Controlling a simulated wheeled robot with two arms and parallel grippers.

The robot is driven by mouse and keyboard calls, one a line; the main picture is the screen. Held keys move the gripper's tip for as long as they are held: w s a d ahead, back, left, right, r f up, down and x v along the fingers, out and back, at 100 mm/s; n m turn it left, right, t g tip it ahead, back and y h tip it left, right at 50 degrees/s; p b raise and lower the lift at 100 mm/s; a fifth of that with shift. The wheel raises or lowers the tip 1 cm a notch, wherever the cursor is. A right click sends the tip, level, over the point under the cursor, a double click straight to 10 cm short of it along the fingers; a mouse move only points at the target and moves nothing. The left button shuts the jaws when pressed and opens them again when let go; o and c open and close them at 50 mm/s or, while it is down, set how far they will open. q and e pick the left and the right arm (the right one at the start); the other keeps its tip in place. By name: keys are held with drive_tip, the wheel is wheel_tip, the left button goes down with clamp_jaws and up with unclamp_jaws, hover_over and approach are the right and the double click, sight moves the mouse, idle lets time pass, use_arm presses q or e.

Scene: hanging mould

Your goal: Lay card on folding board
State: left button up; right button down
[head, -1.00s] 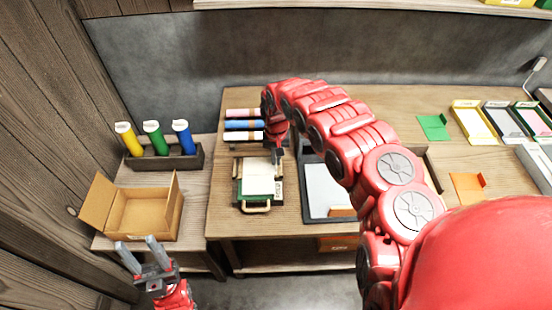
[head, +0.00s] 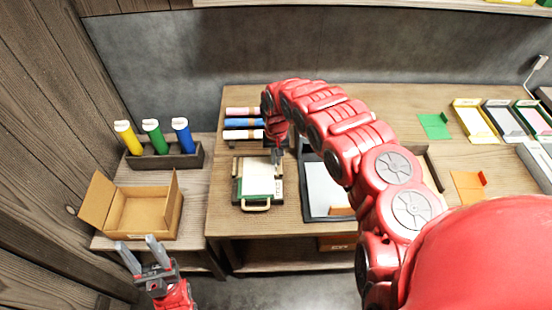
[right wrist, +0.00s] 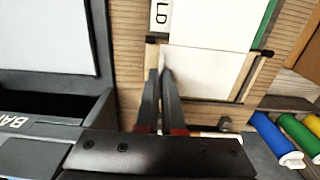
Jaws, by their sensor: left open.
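The folding board (head: 237,191) lies near the front left of the table. It has a green panel, wooden strips and a handle at the front. The white card (head: 259,172) is over the board, and also shows in the right wrist view (right wrist: 205,70). My right gripper (head: 278,163) is at the card's right edge in the head view. In the right wrist view its fingers (right wrist: 160,78) are close together with the card's edge between them. Whether the card touches the board is hard to tell. My left gripper (head: 139,248) is open and empty, low at the left.
A tray with a pale sheet (head: 308,214) stands right of the board. Coloured rolls (head: 244,124) lie behind it. Folders lie at the far right.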

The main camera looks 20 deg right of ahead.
drive_tip(key=shift+f, duration=0.15)
drive_tip(key=c, duration=1)
unclamp_jaws()
drive_tip(key=shift+o, duration=0.2)
drive_tip(key=shift+r+b, duration=0.3)
drive_tip(key=shift+r, duration=0.3)
wheel_tip(320, 180, up, 4)
drive_tip(key=shift+b, duration=0.6)
wheel_tip(320, 180, up, 12)
drive_tip(key=p, duration=0.6)
drive_tip(key=shift+w+a+r, duration=0.1)
